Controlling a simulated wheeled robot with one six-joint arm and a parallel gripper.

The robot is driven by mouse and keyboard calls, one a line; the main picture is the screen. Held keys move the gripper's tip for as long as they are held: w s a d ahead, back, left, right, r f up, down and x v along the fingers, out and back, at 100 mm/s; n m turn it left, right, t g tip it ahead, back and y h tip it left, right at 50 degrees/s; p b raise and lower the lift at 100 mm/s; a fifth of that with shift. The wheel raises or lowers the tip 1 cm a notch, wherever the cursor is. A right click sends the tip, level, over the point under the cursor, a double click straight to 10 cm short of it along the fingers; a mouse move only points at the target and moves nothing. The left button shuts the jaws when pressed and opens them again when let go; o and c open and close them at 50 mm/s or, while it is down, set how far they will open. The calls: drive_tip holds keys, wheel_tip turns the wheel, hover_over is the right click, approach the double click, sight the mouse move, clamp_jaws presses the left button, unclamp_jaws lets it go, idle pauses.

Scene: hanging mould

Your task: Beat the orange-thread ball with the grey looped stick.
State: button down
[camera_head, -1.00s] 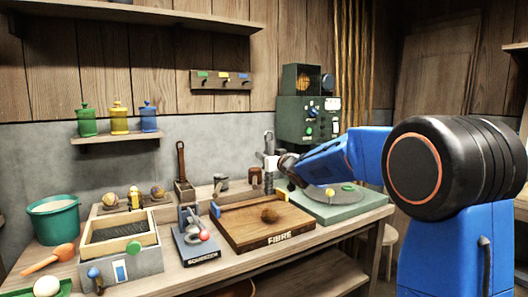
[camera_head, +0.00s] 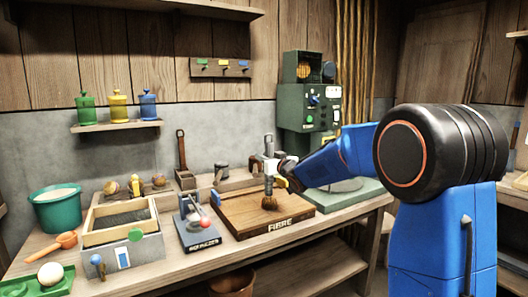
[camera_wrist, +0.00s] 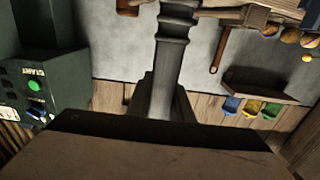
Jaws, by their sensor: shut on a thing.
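My gripper (camera_head: 272,165) is shut on the grey looped stick (camera_head: 268,143), which hangs upright from it with its loop at the top. The stick's lower end is over the brown ball (camera_head: 269,203) on the wooden FIBRE board (camera_head: 240,217). The end looks very close to the ball's top; I cannot tell whether they touch. Orange thread cannot be made out on the ball at this size. In the wrist view, a grey ringed shaft (camera_wrist: 173,50), seemingly the stick, runs down the middle. The ball is not visible there.
The squeezer (camera_head: 197,230) stands left of the board, with a wooden-framed box (camera_head: 120,222) beyond it. A green machine (camera_head: 308,110) stands behind right. Several small balls sit on a rack (camera_head: 125,198) at the back left. The front bench edge is mostly clear.

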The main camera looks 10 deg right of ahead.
drive_tip(key=shift+r, duration=1.9)
idle(1.2)
